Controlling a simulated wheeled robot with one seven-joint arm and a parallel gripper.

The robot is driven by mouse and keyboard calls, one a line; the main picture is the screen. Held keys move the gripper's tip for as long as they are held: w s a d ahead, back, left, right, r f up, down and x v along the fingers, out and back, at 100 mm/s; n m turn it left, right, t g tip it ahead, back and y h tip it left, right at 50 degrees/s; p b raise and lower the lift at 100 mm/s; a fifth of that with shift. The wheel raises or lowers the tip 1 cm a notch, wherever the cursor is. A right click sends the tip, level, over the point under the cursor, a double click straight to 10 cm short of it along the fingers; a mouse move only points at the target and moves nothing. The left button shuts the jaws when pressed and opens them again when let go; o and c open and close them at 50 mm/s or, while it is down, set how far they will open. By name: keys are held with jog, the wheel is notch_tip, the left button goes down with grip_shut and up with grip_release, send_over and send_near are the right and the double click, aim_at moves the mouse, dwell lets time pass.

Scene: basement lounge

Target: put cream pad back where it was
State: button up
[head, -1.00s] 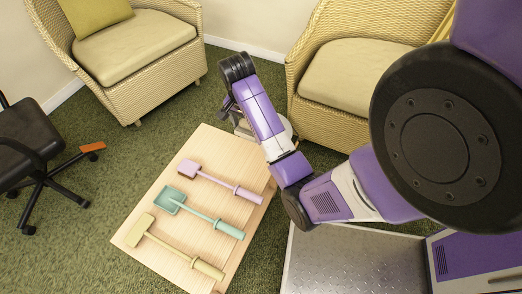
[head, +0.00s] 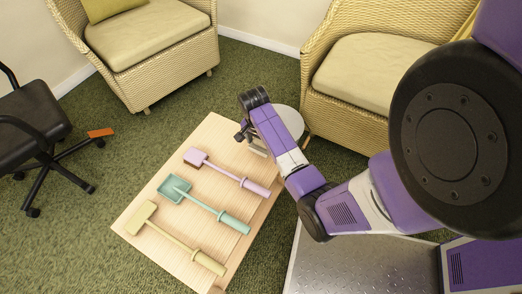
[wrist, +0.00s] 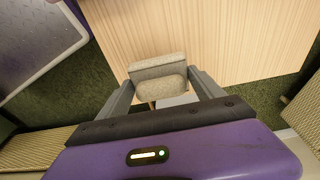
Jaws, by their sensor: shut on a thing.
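My gripper (head: 243,132) is over the far end of the light wooden table (head: 222,140), with its fingers mostly hidden by the arm in the head view. In the wrist view my gripper (wrist: 161,80) has a cream pad (wrist: 157,66) between its two grey fingers. The pad looks like a speckled beige block with a rounded part below it. Table wood shows beyond the pad; I cannot tell whether the pad touches it. In the head view the pad is hardly visible behind the arm.
A lilac tool (head: 224,172), a teal tool (head: 204,205) and an olive mallet (head: 175,237) lie side by side on the table. A round white stool (head: 291,121) stands beside its far end. Wicker armchairs (head: 345,105) are behind; an office chair (head: 32,125) is left.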

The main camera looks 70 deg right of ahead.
aim_at(260, 147)
notch_tip(260, 147, down, 4)
jog(key=shift+r+b, duration=0.1)
jog(key=shift+b, duration=0.5)
jog(key=o, duration=1.3)
